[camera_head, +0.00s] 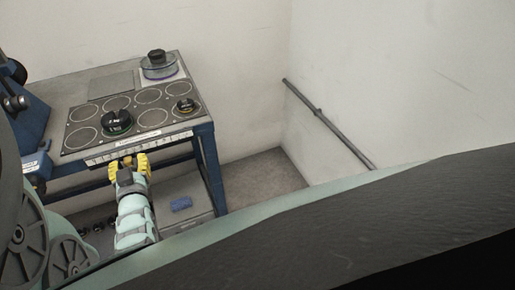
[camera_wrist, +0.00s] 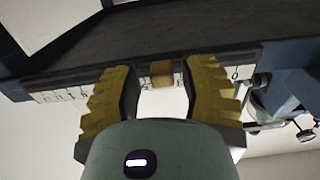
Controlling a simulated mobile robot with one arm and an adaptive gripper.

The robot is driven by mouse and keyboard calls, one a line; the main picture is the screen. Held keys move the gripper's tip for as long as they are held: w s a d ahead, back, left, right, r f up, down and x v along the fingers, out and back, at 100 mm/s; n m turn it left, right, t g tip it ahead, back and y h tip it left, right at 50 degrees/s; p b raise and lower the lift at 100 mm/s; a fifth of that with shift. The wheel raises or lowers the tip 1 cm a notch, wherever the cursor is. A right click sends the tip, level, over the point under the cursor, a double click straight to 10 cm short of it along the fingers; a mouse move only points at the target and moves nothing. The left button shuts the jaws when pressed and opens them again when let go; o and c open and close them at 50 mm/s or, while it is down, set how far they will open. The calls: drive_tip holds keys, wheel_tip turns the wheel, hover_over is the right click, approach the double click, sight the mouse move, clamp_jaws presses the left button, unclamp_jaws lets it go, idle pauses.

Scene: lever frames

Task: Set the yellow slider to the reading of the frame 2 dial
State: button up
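My gripper (camera_head: 131,162) has yellow ribbed fingers and is at the front edge of the workbench, below a pale scale strip (camera_head: 138,147). In the wrist view my gripper (camera_wrist: 160,95) is open, with one finger on each side of a small tan-yellow slider (camera_wrist: 161,72). Gaps show between the slider and both fingers. The scale strip (camera_wrist: 60,95) carries marks and digits, partly hidden by the fingers. I cannot read the slider's setting. No dial labelled frame 2 is readable in either view.
A black-topped clear round object (camera_head: 158,64) stands behind. A wall rail (camera_head: 325,122) runs at right.

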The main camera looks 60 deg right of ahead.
drive_tip(key=shift+o, duration=0.7)
drive_tip(key=shift+s+a, duration=0.1)
drive_tip(key=shift+s, duration=0.05)
drive_tip(key=v, duration=1.1)
drive_tip(key=shift+s+a, duration=0.3)
drive_tip(key=shift+r, duration=0.1)
